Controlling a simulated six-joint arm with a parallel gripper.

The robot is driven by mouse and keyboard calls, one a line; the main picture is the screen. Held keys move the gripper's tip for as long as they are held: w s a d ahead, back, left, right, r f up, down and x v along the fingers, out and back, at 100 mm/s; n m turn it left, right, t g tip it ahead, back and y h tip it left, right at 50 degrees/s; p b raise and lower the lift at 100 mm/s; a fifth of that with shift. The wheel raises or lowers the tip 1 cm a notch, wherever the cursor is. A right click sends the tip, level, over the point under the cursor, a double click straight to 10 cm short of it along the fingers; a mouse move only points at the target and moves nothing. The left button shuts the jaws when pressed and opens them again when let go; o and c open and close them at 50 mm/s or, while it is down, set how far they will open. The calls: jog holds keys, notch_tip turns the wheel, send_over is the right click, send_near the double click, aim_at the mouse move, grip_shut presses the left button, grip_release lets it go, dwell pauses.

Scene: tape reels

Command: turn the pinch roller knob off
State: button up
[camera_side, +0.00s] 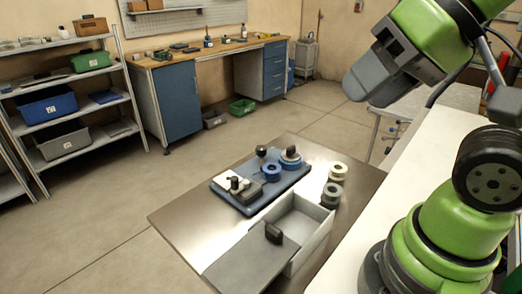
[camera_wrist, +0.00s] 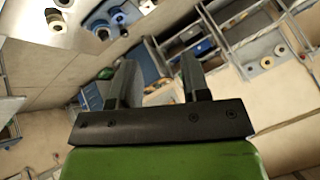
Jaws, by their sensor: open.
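In the side view, a blue tape deck (camera_side: 225,190) lies on the table. A blue reel (camera_side: 271,172) sits on the deck. My gripper (camera_side: 362,84) is high above and to the right of the deck, apart from everything. In the wrist view, its fingers (camera_wrist: 158,78) are open with nothing between them.
A grey box (camera_side: 318,226) with a dark-handled lid (camera_side: 252,258) stands at the table's front. The table's left part (camera_side: 185,215) is clear. Shelves and a workbench stand behind.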

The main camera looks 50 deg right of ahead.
jog(key=shift+o, duration=1.3)
jog(key=shift+w, duration=0.1)
jog(key=n+g+h, duration=0.6)
jog(key=n, duration=1.8)
send_over(261, 147)
jog(key=a, duration=0.4)
notch_tip(261, 147, down, 18)
jog(key=x, duration=0.7)
jog(key=s+x, duration=0.1)
jog(key=x, duration=0.2)
jog(key=shift+s+d+f, duration=0.1)
jog(key=shift+f, duration=0.1)
